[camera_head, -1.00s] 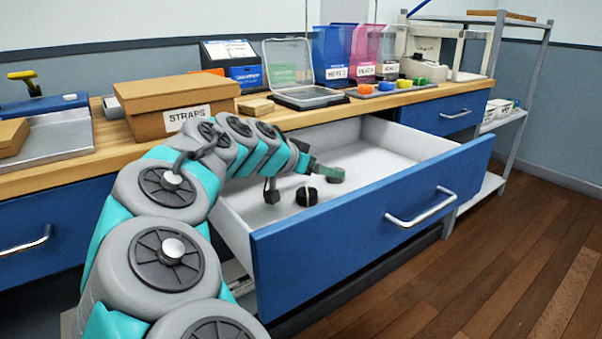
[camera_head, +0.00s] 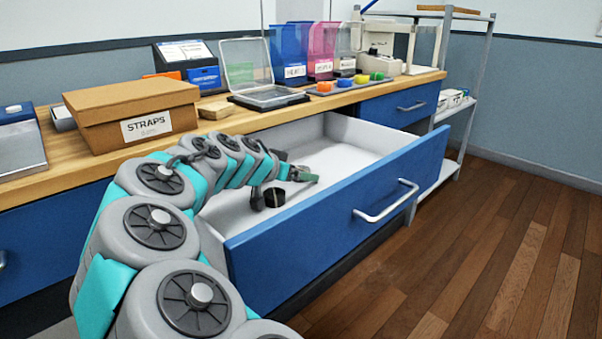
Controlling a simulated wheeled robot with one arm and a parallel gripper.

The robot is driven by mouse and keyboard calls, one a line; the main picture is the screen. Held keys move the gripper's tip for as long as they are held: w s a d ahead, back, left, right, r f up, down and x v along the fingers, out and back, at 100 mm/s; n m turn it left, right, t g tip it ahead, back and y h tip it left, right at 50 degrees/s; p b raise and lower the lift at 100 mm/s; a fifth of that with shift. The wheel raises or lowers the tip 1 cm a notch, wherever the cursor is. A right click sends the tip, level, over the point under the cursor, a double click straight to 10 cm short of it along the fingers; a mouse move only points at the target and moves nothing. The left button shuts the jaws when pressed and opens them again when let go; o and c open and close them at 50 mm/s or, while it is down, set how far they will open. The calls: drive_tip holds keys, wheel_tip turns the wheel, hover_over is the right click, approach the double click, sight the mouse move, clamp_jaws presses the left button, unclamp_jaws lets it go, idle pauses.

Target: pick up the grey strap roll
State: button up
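A small dark roll (camera_head: 274,197) lies in the open drawer; its colour reads as near black, and I cannot tell whether it is the grey strap roll. My gripper (camera_head: 301,174) is at the end of my arm, over the drawer's interior, just behind and to the right of this roll. A dark green and grey shape shows at its tip; I cannot tell whether it is a finger or a separate thing. The finger gap is too small and hidden to read. No plainly grey roll shows elsewhere.
The blue-fronted drawer (camera_head: 340,215) stands open, its white floor mostly bare. On the wooden counter are the STRAPS box (camera_head: 132,104), a clear lidded case (camera_head: 262,92), coloured bins (camera_head: 290,52) and a grey mat with several coloured rolls. A shelf rack (camera_head: 462,100) stands at right.

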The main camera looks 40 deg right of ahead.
drive_tip(key=c, duration=1.4)
drive_tip(key=shift+c, duration=0.2)
